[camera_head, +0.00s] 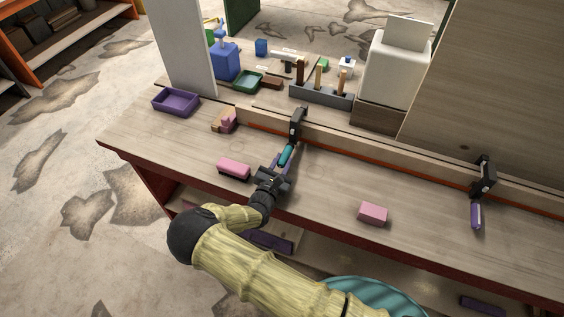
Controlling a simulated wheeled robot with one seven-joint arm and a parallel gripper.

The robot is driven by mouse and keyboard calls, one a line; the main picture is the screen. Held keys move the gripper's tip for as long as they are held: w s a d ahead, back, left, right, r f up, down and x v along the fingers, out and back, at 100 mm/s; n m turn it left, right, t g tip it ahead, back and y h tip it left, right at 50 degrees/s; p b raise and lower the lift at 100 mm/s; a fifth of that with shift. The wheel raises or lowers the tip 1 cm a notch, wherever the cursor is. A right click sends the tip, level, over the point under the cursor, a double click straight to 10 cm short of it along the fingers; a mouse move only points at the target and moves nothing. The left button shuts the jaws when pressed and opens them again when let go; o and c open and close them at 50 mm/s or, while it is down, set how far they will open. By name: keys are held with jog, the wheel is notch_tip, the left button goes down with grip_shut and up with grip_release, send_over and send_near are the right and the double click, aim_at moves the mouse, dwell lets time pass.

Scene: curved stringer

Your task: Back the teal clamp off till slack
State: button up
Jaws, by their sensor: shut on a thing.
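The teal clamp (287,153) has a teal handle and a black head (297,122) seated on the long wooden strip along the workbench. My gripper (283,164) reaches in from the front of the bench and is shut on the teal handle, which points toward it. The fingers cover the near end of the handle. Whether the clamp's jaw presses on the strip or stands loose is too small to tell.
A second clamp with a purple handle (476,215) is on the strip at right. Pink blocks (234,168) (373,213) lie on the workbench (330,210). A purple tray (175,101) is at left. A tool rack (322,96) and a white box (393,75) stand behind.

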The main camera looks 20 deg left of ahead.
jog(key=shift+f, duration=0.1)
jog(key=o, duration=1)
jog(key=shift+s, duration=0.1)
jog(key=s+a+b, duration=0.1)
jog(key=s+b, duration=0.2)
jog(key=s, duration=1.4)
jog(key=shift+a, duration=0.15)
